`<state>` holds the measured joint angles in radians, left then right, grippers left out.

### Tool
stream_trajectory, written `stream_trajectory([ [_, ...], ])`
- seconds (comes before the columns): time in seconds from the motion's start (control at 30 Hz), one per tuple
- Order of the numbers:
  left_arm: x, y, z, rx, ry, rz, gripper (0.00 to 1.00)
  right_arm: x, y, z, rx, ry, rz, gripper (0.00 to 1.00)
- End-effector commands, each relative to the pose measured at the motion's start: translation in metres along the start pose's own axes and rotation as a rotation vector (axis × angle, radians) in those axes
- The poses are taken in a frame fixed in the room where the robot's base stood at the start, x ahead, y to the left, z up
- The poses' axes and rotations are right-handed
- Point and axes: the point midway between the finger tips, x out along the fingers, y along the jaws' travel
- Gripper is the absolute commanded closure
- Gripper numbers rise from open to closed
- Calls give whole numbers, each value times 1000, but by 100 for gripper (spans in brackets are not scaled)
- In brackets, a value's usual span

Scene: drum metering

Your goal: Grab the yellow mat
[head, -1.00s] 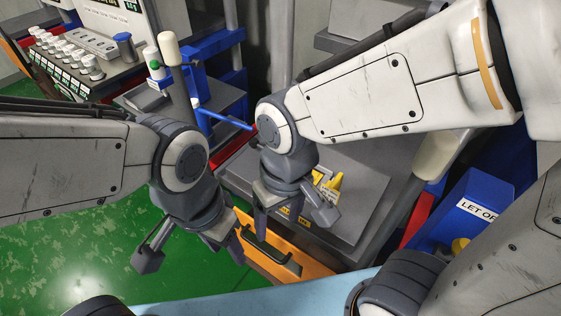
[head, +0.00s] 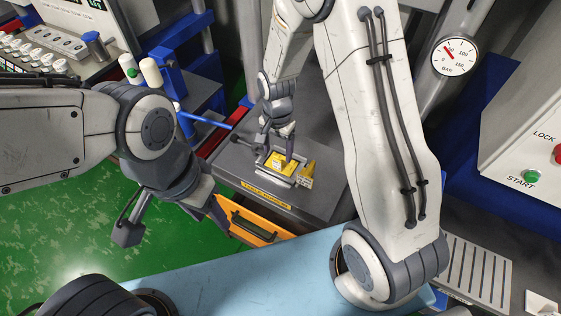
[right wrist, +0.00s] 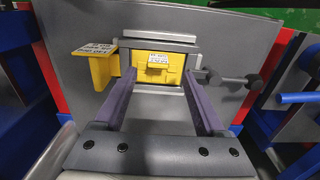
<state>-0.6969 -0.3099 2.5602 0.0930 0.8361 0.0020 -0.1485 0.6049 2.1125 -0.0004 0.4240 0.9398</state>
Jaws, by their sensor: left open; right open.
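The yellow mat (head: 272,164) lies in a grey frame on the dark grey table top; it also shows in the right wrist view (right wrist: 178,72), with a small labelled yellow piece on it. My right gripper (head: 277,147) is open above the frame. In the right wrist view its two fingers (right wrist: 160,80) stand apart at either side of the mat, with nothing seen between them; contact cannot be told. My left gripper (head: 172,222) is open and empty, over the green floor, left of the table.
A labelled yellow bracket (head: 308,172) stands beside the frame; it shows left of it in the right wrist view (right wrist: 100,52). A grey knobbed rod (right wrist: 232,82) lies to the frame's right there. An orange drawer (head: 250,222) is below the table top. A gauge (head: 456,55) is at upper right.

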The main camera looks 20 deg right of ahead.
Motion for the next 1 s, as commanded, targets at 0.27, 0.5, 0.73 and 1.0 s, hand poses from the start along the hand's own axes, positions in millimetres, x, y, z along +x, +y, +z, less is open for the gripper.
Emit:
stream_trajectory([
  [0.27,-18,1,-1,-1,0,0,50,29,5,5,-2,-4,5,28],
  [0.5,-21,2,-1,-1,0,0,50,52,4,4,-2,-1,1,28],
  [0.73,-20,2,-1,-1,0,0,50,53,4,4,-2,0,0,28],
  [1.0,-20,2,-1,-1,0,0,50,52,4,4,-2,0,0,100],
])
